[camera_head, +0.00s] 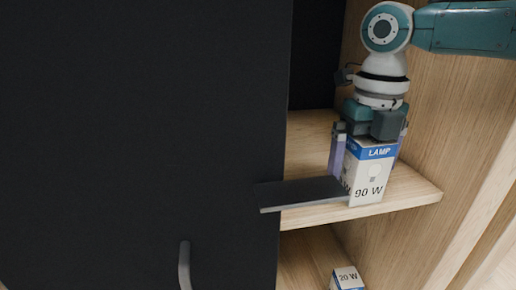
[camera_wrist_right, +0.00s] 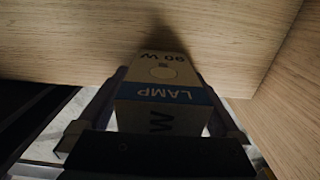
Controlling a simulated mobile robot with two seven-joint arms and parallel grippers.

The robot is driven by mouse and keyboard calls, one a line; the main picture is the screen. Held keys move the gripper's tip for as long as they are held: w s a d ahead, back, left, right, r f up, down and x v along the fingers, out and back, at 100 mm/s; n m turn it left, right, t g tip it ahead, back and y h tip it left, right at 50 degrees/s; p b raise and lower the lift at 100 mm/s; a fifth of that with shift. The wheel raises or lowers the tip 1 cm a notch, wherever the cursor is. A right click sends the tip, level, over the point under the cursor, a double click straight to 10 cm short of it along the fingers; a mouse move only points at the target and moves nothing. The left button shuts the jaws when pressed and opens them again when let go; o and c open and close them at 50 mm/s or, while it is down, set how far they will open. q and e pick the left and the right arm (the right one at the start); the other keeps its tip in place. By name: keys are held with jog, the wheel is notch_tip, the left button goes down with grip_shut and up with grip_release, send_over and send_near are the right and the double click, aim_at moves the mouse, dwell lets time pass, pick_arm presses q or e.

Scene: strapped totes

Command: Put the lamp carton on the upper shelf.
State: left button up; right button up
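The lamp carton (camera_head: 368,180), white with a blue band and marked LAMP and 90 W, is upright at the front edge of the upper shelf (camera_head: 415,192). I cannot tell whether its full weight rests on the board. My right gripper (camera_head: 369,150) comes down from above with one finger on each side of it and looks shut on it. In the right wrist view the carton (camera_wrist_right: 163,95) sits between the fingers, its far end close to the wood. My left gripper is not in view.
A large dark door panel (camera_head: 140,120) with a grey handle (camera_head: 184,265) fills the left. A flat dark plate (camera_head: 300,193) lies at the shelf front, left of the carton. A 20 W carton (camera_head: 347,278) stands below. A wooden side wall (camera_head: 455,130) is close on the right.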

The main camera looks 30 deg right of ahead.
aim_at(368, 136)
notch_tip(368, 136, up, 11)
jog(key=shift+r+p, duration=0.1)
jog(key=shift+p, duration=0.65)
jog(key=shift+r, duration=0.55)
